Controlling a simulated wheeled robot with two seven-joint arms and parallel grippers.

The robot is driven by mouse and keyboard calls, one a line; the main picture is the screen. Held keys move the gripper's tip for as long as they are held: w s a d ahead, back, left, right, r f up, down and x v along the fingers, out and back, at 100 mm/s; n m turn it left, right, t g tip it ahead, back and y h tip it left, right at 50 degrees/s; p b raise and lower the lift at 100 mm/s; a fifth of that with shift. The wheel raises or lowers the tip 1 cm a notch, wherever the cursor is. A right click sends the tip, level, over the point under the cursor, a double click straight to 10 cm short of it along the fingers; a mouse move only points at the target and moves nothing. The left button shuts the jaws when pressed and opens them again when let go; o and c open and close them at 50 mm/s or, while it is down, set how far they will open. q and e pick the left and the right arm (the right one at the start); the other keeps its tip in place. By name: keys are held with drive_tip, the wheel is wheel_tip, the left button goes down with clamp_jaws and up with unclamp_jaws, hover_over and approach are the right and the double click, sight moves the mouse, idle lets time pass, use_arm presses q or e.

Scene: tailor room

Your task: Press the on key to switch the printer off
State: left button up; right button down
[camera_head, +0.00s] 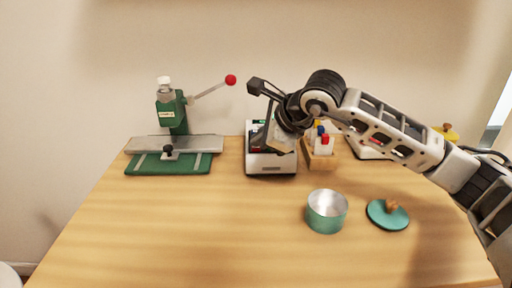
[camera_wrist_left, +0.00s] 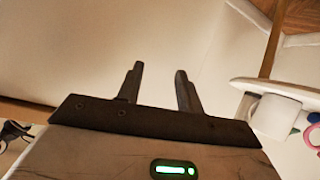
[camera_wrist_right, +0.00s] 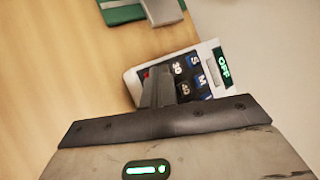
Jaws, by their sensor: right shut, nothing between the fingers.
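The printer is a small white device (camera_head: 271,168) at the back middle of the table. In the right wrist view its panel (camera_wrist_right: 132,82) has dark keys marked 30, 40, S and M, a red key (camera_wrist_right: 146,73) partly hidden by my fingers, and a display (camera_wrist_right: 221,67) reading OFF in green. My right gripper (camera_wrist_right: 161,70) is shut and empty, its fingertips over the keys beside the red one; I cannot tell whether they touch. In the head view my right wrist hides part of the printer. My left gripper (camera_wrist_left: 159,68) is open and empty, away from the printer.
A green press (camera_head: 170,110) with a red-knobbed lever stands to the left. A wooden holder (camera_head: 321,158) is close to the printer's right. The table's front left is clear.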

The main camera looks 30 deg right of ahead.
idle(0.5)
drive_tip(key=shift+r+p, duration=0.4)
drive_tip(key=shift+r, duration=0.35)
drive_tip(key=shift+r+p, duration=1.6)
drive_tip(key=shift+r, duration=0.85)
